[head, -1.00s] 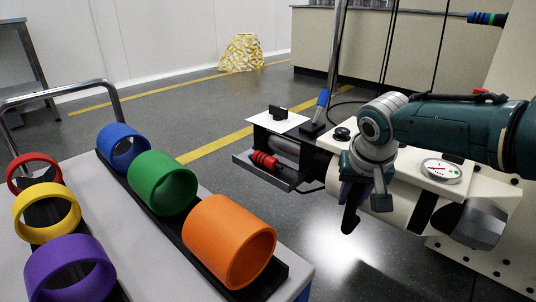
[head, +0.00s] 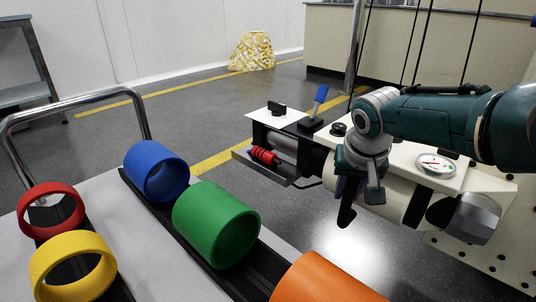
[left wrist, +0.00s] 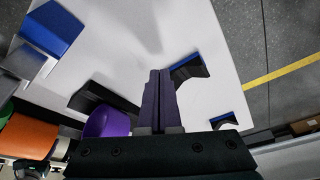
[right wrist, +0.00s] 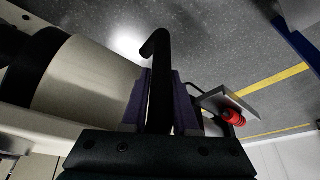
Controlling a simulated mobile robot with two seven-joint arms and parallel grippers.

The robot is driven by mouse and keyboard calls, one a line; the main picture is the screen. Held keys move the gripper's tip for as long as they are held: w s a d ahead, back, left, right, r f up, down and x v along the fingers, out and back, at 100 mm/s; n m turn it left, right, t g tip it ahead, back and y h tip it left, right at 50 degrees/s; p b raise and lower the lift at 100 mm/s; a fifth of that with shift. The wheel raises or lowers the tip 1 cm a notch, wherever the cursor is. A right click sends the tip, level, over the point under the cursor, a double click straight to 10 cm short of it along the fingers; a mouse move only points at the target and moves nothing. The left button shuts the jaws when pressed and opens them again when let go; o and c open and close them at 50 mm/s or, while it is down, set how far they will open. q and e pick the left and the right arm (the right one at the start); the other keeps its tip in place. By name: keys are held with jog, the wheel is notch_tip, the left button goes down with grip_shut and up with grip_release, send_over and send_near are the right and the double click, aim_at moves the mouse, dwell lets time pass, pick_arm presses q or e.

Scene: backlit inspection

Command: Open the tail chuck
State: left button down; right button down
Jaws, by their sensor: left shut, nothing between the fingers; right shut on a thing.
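The machine has a cream cylindrical body (head: 386,194) with a black band and a grey faceted end piece (head: 466,217); I cannot tell which part is the tail chuck. My right gripper (head: 350,188) is at the near side of this body, shut on a black lever (head: 346,214). In the right wrist view the lever (right wrist: 158,75) stands between the purple fingers (right wrist: 160,98), its hooked tip reaching beyond them. The fingers hide its lower part. My left gripper (left wrist: 158,98) shows only in the left wrist view, shut and empty above a white surface.
A cart at left carries several coloured rings, among them green (head: 216,224) and orange (head: 325,282). A blue-handled clamp (head: 318,100) and a tray with a red coiled piece (head: 263,155) sit at the machine's left end. Open floor lies between cart and machine.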

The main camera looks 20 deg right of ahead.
pick_arm(q)
jog(key=shift+s, duration=0.1)
pick_arm(e)
jog(key=shift+w+r, duration=0.25)
jog(key=shift+r, duration=0.05)
jog(key=c, duration=1.1)
grip_release()
jog(key=shift+o, duration=0.7)
jog(key=shift+f, duration=0.1)
pick_arm(q)
jog(key=shift+a, duration=0.1)
pick_arm(e)
jog(key=shift+s, duration=0.1)
pick_arm(q)
notch_tip(320, 180, up, 12)
jog(key=p, duration=1.1)
jog(key=shift+p, duration=0.4)
pick_arm(e)
jog(key=v, duration=0.9)
jog(key=shift+s+r, duration=0.2)
jog(key=shift+r, duration=0.15)
jog(key=shift+a, duration=0.1)
